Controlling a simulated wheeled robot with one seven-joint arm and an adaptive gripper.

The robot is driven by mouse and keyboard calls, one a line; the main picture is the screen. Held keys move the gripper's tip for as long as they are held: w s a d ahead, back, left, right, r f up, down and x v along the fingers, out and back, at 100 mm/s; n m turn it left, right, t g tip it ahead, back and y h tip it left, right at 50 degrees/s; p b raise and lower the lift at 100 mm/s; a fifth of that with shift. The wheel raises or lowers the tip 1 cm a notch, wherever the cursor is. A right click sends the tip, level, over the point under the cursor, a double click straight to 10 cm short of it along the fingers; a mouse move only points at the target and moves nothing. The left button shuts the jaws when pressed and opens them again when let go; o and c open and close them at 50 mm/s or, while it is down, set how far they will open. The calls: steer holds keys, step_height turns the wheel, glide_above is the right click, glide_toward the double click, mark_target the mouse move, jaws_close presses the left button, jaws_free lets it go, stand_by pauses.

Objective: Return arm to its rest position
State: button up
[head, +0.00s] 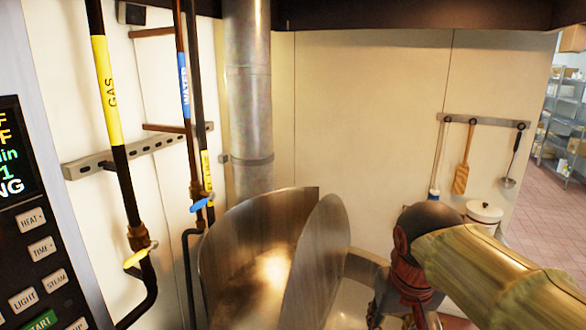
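My arm reaches in from the lower right of the head view, with a greenish-yellow link and a dark rounded joint. Below the joint, reddish-brown parts and the upper part of my gripper (405,308) show at the bottom edge. Its fingertips are cut off or hidden, so I cannot see whether it is open or shut, or whether it holds anything. The arm end is just right of a large shiny metal kettle (250,262) with a raised curved metal plate (322,262).
A control panel (35,235) stands at the left. Gas and water pipes (110,120) run down the wall beside a metal duct (248,110). Utensils hang on a wall rack (484,121) behind my arm, above a white lidded pot (484,212). Tiled floor (545,225) is open at the right.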

steer(key=s+d+f+t+b, duration=0.1)
steer(key=s+f+b, duration=0.5)
steer(key=s+f, duration=0.6)
step_height(320, 180, down, 3)
steer(key=shift+r+t+y, duration=0.1)
steer(key=shift+t+y, duration=0.3)
steer(key=shift+t, duration=0.2)
